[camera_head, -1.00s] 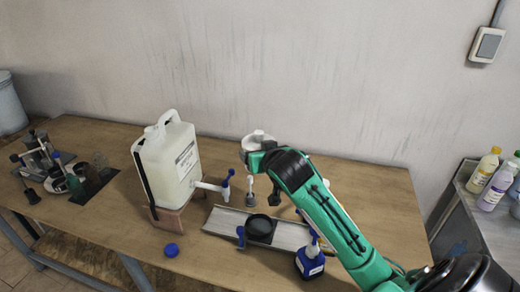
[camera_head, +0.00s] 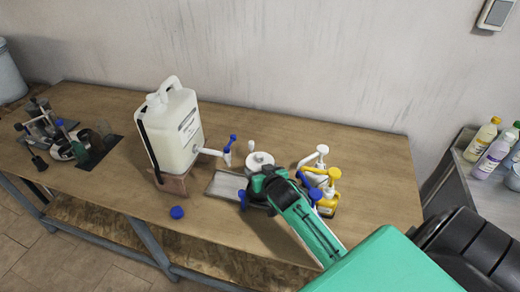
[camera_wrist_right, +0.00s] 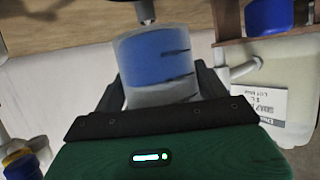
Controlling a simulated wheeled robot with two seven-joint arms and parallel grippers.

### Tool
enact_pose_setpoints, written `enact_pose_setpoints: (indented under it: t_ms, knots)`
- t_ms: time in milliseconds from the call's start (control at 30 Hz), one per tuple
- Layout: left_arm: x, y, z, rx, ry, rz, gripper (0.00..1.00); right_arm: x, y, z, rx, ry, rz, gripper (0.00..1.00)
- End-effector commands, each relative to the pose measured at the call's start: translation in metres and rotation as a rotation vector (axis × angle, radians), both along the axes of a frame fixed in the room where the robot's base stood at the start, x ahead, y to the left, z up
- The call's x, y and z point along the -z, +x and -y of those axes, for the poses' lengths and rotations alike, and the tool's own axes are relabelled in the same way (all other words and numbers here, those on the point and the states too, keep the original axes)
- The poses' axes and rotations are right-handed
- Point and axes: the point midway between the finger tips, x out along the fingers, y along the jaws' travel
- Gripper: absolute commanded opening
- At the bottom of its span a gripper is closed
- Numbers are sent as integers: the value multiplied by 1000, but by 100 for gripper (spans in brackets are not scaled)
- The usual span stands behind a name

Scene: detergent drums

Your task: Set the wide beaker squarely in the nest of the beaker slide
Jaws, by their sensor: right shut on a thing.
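My right gripper (camera_head: 262,190) is over the right part of the beaker slide (camera_head: 224,185), a pale metal tray on the table, and hides most of it, including the dark round nest. In the right wrist view my right gripper (camera_wrist_right: 160,90) is shut on the wide beaker (camera_wrist_right: 155,65), a clear cylinder with a blue part and dark marks. The beaker is hidden behind the gripper in the head view. I cannot tell whether it touches the nest. My left gripper is not in view.
A white canister (camera_head: 178,130) with a spigot stands on a wooden stand left of the slide. A white round piece (camera_head: 259,162) is behind my gripper. A white pump bottle (camera_head: 318,165) and a yellow one (camera_head: 330,193) stand close on the right. A blue cap (camera_head: 177,212) lies in front.

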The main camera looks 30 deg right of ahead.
Motion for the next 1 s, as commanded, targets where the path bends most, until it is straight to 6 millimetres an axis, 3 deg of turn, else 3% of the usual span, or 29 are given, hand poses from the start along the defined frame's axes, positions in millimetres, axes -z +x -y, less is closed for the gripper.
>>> enact_pose_setpoints:
  t_ms: [600, 1000]
  knots:
    - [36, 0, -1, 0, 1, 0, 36, 37, -1, 0, -1, -3, 1, 43]
    - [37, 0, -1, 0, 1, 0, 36, 37, -1, 0, -1, -2, 1, 43]
